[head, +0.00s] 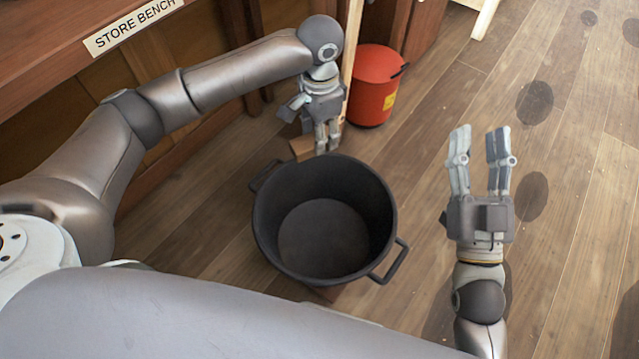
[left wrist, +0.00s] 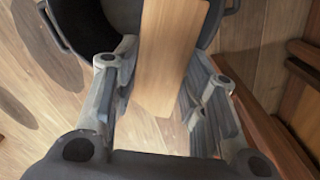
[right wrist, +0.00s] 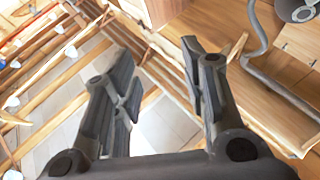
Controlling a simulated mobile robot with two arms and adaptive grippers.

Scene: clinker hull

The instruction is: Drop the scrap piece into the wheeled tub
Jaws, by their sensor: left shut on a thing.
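The scrap piece is a flat light-brown wooden piece (left wrist: 168,55). In the left wrist view it lies between the fingers of my left gripper (left wrist: 160,100), which is shut on it, and overlaps the dark tub in the picture. In the head view, my left gripper (head: 325,140) points down just behind the tub's far rim, and a brown end of the piece (head: 301,149) shows beside its fingertips. The wheeled tub (head: 268,225) is black, round, empty inside and has side handles; its wheels are hidden. My right gripper (head: 481,145) is open and empty, right of the tub.
A red lidded bin (head: 372,98) stands behind the tub, near a pale upright wooden strip (head: 351,40). The wooden store bench (head: 55,45) runs along the upper left. Plank floor (head: 570,240) is clear on the right, with dark round patches.

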